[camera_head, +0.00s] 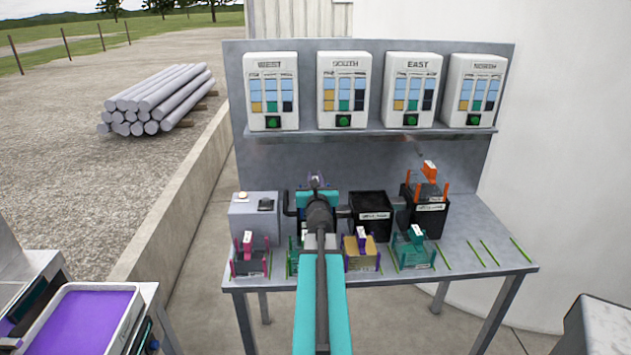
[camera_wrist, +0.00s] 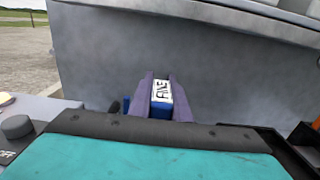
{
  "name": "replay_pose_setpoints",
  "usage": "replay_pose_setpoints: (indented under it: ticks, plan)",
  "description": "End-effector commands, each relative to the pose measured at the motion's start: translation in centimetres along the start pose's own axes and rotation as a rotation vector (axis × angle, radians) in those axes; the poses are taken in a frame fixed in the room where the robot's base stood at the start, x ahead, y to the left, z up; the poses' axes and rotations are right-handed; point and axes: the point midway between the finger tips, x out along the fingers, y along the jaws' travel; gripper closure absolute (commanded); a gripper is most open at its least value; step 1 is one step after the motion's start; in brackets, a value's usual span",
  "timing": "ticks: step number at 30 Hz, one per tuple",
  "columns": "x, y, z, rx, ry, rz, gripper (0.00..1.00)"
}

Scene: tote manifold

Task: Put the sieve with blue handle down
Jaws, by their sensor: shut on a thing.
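The sieve with blue handle (camera_wrist: 161,111) shows in the wrist view as a blue block with a white lettered label on top. My gripper (camera_wrist: 160,82) is shut on it, with a purple-grey finger on either side. The sieve's lower part is hidden behind my teal wrist. In the head view my gripper (camera_head: 316,180) is over the back of the bench, and my arm hides most of the held sieve and what is directly beneath it.
The metal bench (camera_head: 475,265) holds black boxes, one (camera_head: 370,217) just right of my arm and one (camera_head: 428,222) with an orange-handled sieve (camera_head: 428,183) on it. A grey control box (camera_head: 255,215) stands left.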

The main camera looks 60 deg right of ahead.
Motion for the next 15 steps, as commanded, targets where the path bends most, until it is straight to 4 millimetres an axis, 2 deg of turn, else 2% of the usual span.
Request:
replay_pose_setpoints:
  ticks: [12,13,15]
  plan:
    - [0.0,0.08,-0.27,-0.001,-0.001,0.001,1.0]
    - [0.0,0.08,-0.28,-0.001,0.0,0.001,0.81]
    - [0.0,0.09,-0.2,-0.001,0.0,0.001,0.7]
